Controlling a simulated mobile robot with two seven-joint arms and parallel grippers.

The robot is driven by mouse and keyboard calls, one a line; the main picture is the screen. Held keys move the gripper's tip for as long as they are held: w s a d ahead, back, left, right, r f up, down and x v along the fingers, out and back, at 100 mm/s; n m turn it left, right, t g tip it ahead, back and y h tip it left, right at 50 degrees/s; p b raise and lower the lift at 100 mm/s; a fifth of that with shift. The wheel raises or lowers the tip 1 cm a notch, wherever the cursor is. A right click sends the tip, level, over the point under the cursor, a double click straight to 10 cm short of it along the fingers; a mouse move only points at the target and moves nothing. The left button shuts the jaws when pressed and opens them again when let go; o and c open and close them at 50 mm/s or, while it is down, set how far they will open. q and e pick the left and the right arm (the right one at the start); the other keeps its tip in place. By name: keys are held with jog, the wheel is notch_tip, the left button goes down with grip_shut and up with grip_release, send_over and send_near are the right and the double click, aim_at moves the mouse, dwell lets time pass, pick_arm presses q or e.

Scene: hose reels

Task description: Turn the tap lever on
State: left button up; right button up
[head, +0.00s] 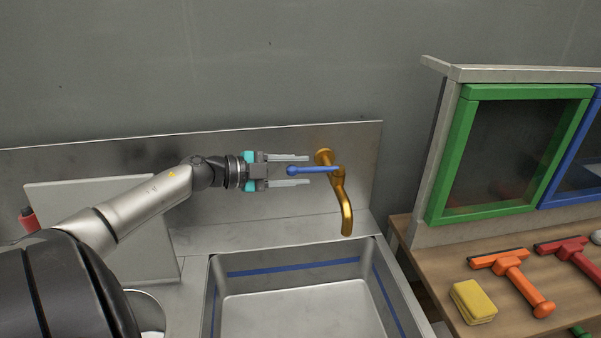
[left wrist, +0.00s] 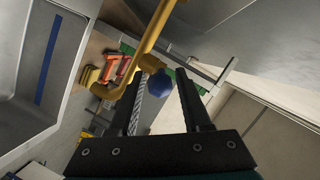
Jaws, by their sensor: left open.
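The brass tap (head: 345,208) is fixed to the steel backsplash above the sink. Its blue lever (head: 313,169) points left from the tap, roughly level. My left gripper (head: 308,170) comes in from the left and is open, one finger on each side of the lever's rounded end in the head view. In the left wrist view the blue lever end (left wrist: 160,88) shows between the open fingers (left wrist: 160,100), with the brass tap (left wrist: 151,30) behind it. I cannot tell whether a finger touches the lever. My right gripper is not in view.
The steel sink (head: 300,268) with a blue stripe lies below the tap. A grey panel (head: 110,225) leans at the left. A green-framed window (head: 445,180), orange squeegee (head: 515,280), red squeegee (head: 573,258) and yellow sponge (head: 472,302) are at the right.

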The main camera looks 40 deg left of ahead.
pick_arm(q)
jog(key=shift+w+d+f, duration=0.1)
jog(key=shift+w+d, duration=0.1)
jog(key=shift+w, duration=0.2)
grip_shut()
dwell(1.4)
